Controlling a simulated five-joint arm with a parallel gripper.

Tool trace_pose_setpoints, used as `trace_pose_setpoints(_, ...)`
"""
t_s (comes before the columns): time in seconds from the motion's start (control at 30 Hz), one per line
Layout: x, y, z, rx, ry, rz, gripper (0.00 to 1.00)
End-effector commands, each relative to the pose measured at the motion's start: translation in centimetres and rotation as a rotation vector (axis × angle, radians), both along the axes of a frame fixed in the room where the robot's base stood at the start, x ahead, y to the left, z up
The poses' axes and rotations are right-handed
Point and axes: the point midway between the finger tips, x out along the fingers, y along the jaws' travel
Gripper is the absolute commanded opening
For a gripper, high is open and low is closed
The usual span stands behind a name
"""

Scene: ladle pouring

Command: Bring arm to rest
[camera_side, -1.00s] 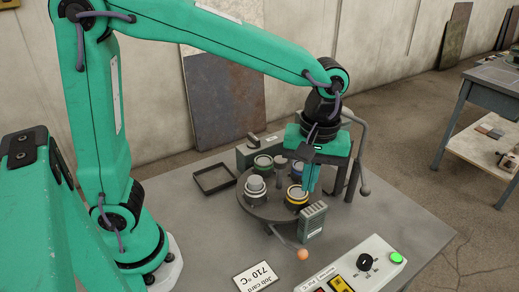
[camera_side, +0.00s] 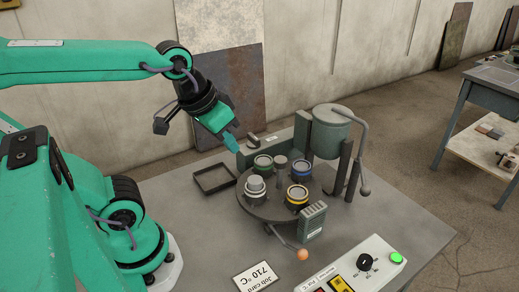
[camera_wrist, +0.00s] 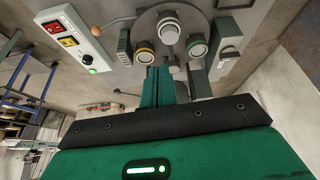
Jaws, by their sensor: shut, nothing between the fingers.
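My gripper (camera_side: 231,143) is raised in the air above the back left of the table, tilted down to the right, its teal fingers shut and empty. In the wrist view its shut fingers (camera_wrist: 163,85) point toward the turntable. The round turntable (camera_side: 262,212) carries several ringed cups: a yellow-ringed one (camera_side: 297,196), a blue-ringed one (camera_side: 301,170), a green-ringed one (camera_side: 263,164) and a white-ringed one (camera_side: 256,187). A grey ladle pot (camera_side: 331,133) with a curved handle hangs in its stand at the back right. My gripper is apart from all of them.
An empty dark tray (camera_side: 214,179) lies left of the turntable. A control box (camera_side: 352,270) with a knob and green button is at the front right. A job card (camera_side: 256,277) reads 710 °C. A lever with an orange ball (camera_side: 302,254) sticks out in front.

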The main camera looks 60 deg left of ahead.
Motion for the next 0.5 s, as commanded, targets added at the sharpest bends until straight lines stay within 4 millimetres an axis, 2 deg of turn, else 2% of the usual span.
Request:
trace_pose_setpoints(0.2, -1.05, 0.90, -0.24, 0.048, -0.049, -0.059, 0.00)
trace_pose_setpoints(0.5, -1.14, 0.97, -0.30, 0.053, -0.052, -0.068, 0.00)
